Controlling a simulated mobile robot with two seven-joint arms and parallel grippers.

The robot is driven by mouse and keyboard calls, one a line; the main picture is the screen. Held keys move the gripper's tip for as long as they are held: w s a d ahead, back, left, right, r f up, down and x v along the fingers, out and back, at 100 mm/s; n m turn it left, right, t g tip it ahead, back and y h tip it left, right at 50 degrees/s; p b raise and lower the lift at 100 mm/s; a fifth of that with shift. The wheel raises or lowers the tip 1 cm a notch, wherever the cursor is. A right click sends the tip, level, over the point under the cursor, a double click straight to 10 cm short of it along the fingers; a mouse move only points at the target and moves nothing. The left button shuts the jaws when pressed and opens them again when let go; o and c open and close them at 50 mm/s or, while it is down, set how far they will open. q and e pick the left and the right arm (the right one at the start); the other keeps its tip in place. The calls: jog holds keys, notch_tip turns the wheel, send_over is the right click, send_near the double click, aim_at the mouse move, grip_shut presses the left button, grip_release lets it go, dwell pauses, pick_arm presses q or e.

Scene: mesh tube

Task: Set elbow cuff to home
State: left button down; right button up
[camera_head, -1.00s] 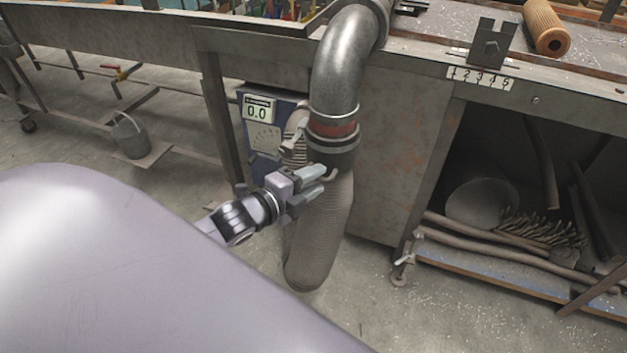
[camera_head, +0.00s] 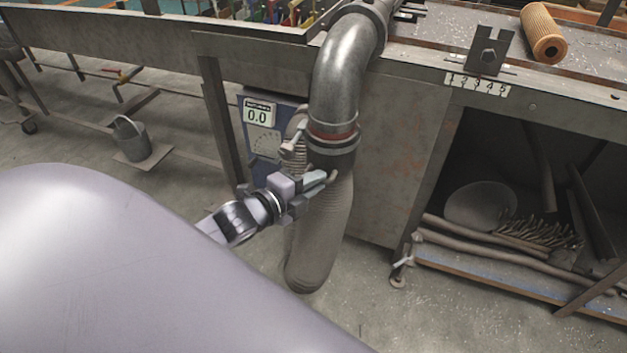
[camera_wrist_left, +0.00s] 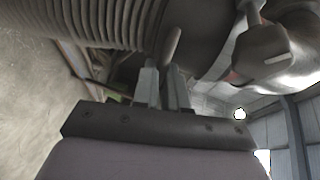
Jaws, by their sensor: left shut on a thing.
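The grey metal elbow pipe (camera_head: 336,85) bends down from the bench edge. At its lower end a dark cuff (camera_head: 332,154) with a metal ring sits below a thin red band (camera_head: 336,132). A ribbed hose (camera_head: 322,240) hangs below the cuff. My left gripper (camera_head: 324,178) is at the cuff's lower edge, shut on a small grey handle (camera_head: 333,173). In the left wrist view the fingers (camera_wrist_left: 162,85) close around the handle (camera_wrist_left: 172,44), beside the dark cuff (camera_wrist_left: 200,40) and the ribbed hose (camera_wrist_left: 80,20). My right gripper is out of view.
A blue box with a 0.0 display (camera_head: 257,115) stands behind the hose. A small lever (camera_head: 291,146) shows left of the cuff. The bench (camera_head: 400,140) is close behind.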

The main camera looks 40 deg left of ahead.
pick_arm(q)
notch_tip(320, 180, up, 2)
jog(key=shift+r+p, duration=0.1)
jog(key=shift+p, duration=0.35)
jog(key=shift+r+p, duration=0.4)
jog(key=shift+w, duration=0.1)
jog(key=c, duration=1.2)
grip_release()
jog(key=shift+o, duration=0.2)
jog(key=shift+f, duration=0.1)
send_near(330, 163)
jog(key=shift+f+v, duration=0.25)
jog(key=shift+v, duration=0.9)
jog(key=shift+r, duration=0.15)
